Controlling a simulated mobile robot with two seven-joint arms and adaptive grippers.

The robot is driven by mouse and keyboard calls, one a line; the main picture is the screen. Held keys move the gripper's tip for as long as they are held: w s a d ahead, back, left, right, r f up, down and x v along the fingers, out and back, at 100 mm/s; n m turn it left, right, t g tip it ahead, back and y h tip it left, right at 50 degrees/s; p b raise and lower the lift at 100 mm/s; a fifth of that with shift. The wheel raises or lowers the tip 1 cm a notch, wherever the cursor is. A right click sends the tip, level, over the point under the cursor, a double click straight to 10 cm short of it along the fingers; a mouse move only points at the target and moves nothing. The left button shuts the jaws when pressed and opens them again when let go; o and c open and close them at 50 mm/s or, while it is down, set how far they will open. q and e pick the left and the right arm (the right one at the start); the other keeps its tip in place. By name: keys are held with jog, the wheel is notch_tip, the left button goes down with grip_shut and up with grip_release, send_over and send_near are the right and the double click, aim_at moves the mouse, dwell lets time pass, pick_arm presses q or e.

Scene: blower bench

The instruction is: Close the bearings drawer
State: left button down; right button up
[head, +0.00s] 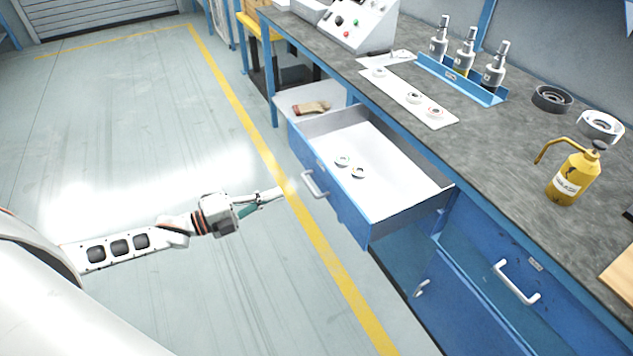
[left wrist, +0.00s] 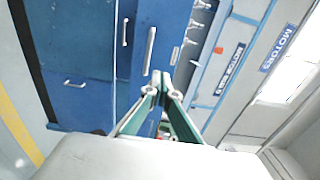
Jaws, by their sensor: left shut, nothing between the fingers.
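The bearings drawer (head: 395,188) is a blue drawer with a white inside, pulled out from the bench in the head view. Two small ring bearings (head: 350,167) lie in it. Its white bar handle (head: 314,184) is on the front panel. My left gripper (head: 281,190) is shut and empty, a short way left of the handle in the head view. The left wrist view shows its green fingers (left wrist: 160,92) together, with a blue front and a white handle (left wrist: 150,50) ahead of them. I cannot tell whether the fingertips touch the front. My right gripper is not in view.
The bench top (head: 500,140) holds a yellow oil can (head: 572,178), a blue rack (head: 460,80) of cylinders, a white mat (head: 405,98) with rings, and a control box. A closed drawer with a handle (head: 516,283) is at right. The floor at left is clear.

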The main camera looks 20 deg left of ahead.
aim_at(323, 178)
pick_arm(q)
jog(key=b+x, duration=0.1)
jog(key=x, duration=0.9)
jog(key=shift+w+d, duration=0.4)
jog(key=shift+w, duration=0.05)
jog(key=shift+w+d, duration=0.1)
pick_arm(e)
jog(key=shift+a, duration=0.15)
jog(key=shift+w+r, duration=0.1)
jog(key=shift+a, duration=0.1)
